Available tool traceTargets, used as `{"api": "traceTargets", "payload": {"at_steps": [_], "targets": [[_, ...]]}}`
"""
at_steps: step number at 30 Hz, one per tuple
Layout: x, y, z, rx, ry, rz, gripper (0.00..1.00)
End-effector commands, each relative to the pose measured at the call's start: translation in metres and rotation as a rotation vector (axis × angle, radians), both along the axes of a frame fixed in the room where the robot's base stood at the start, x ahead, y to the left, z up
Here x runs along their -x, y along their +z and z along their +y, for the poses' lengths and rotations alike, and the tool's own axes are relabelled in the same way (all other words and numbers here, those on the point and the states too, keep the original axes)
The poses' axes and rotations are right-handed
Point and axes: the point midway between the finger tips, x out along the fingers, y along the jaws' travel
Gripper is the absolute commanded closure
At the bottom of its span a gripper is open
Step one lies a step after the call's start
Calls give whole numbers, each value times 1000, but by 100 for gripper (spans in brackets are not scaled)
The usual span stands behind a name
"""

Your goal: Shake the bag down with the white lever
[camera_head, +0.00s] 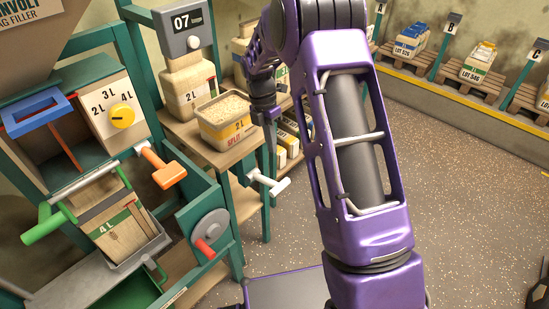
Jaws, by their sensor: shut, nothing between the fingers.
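The white lever (268,183) is a T-shaped handle on the green frame, right of the filler and below the side table. My gripper (272,144) is shut and points down, just above the white lever, with nothing seen in it. Its fingers are small and dark here, and I cannot tell whether they touch the lever. A tan bag (122,222) with a green band stands slightly tilted in the filler's lower bay at the left. A grey bar crosses its upper part.
An orange lever (162,167), a green lever (47,224) and a red-handled wheel (208,233) are on the filler. A granule-filled tub (226,122) stands on the side table (190,142), close left of my gripper. Pallets with bags line the far wall. The right floor is clear.

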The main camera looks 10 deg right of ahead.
Motion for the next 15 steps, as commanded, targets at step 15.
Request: {"api": "traceTargets", "payload": {"at_steps": [15], "targets": [[17,-103,-12,2,1,5,100]]}}
